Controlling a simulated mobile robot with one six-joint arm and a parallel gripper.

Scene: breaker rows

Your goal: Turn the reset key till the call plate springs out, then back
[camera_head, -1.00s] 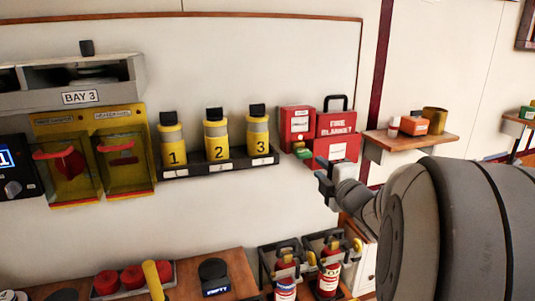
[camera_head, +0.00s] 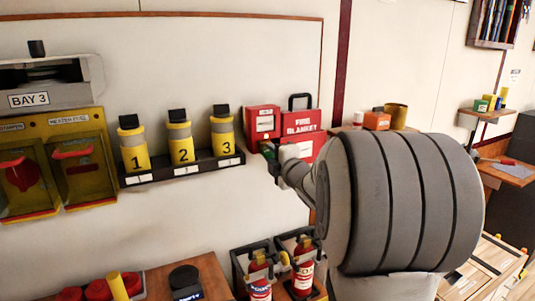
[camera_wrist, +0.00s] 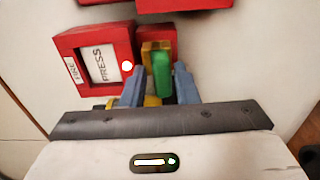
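The call point is a red box (camera_head: 262,123) on the wall. In the wrist view its white call plate (camera_wrist: 102,63), marked PRESS, faces out, with a bright white spot at its lower right. Just right of the box, a key with a yellow part (camera_wrist: 155,49) and a green part (camera_wrist: 158,82) stands against a red backing. My gripper (camera_wrist: 158,80) is at the key, one finger on either side of it. The fingers are apart, and firm contact with the key does not show. In the head view my gripper (camera_head: 275,162) partly hides the key.
A red fire blanket box (camera_head: 301,124) hangs right of the call point. A rack with yellow numbered bottles (camera_head: 180,147) is on the left. A shelf with an orange box (camera_head: 376,121) is at right. Fire extinguishers (camera_head: 303,272) stand below.

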